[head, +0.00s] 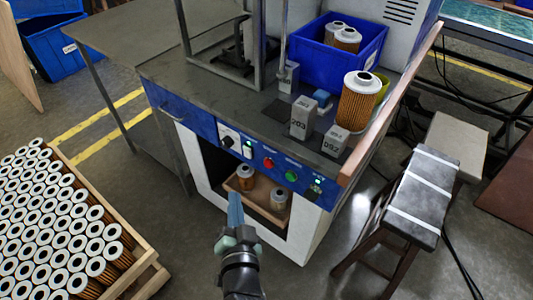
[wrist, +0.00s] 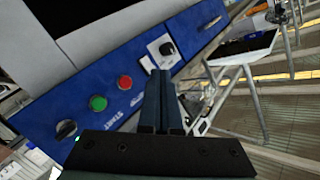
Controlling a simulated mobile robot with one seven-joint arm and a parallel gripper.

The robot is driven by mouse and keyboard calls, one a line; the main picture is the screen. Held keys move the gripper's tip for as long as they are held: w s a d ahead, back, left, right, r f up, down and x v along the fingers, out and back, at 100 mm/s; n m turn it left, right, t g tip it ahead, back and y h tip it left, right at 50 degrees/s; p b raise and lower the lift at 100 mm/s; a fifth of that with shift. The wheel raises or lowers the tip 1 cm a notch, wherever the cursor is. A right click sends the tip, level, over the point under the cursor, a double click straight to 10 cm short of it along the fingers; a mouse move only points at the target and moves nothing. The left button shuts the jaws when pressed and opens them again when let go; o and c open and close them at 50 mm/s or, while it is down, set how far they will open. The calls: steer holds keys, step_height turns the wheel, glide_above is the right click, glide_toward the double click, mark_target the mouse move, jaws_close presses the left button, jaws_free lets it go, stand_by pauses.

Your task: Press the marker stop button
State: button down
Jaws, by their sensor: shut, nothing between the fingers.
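A blue control panel (head: 250,152) runs along the front of the grey workbench. On it sit a red button (head: 268,163), a green button (head: 291,176) to its right and a white plate with a black knob (head: 229,138) to its left. The wrist view also shows the red button (wrist: 125,82) and the green button (wrist: 97,103), with small white lettering beside them that I cannot read surely. My gripper (head: 234,194) is shut and empty, in front of the bench and below the panel. In the wrist view its fingertips (wrist: 161,72) appear near the white plate, right of the red button.
Another dark knob (head: 315,188) is at the panel's right end. Below the panel, an open bay holds a tray with two filters (head: 246,178). A pallet of filters (head: 65,225) stands at left, a stool (head: 420,195) at right. A blue bin (head: 340,58) is on the bench.

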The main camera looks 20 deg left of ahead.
mark_target(268, 164)
stand_by(0.3)
steer(key=w+d+b, duration=0.3)
steer(key=w+b, duration=0.2)
steer(key=w, duration=0.3)
steer(key=shift+w, duration=0.15)
steer(key=shift+w+d+f, duration=0.1)
steer(key=shift+w, duration=0.05)
stand_by(1.9)
steer(key=shift+w+b, duration=0.25)
steer(key=shift+b, duration=0.05)
steer(key=shift+w+d+b, duration=0.2)
steer(key=shift+w+b, duration=0.1)
steer(key=shift+w, duration=0.05)
stand_by(0.6)
steer(key=shift+s, duration=0.1)
steer(key=shift+s+a+p, duration=0.25)
steer(key=shift+s+p, duration=0.2)
steer(key=shift+s, duration=0.2)
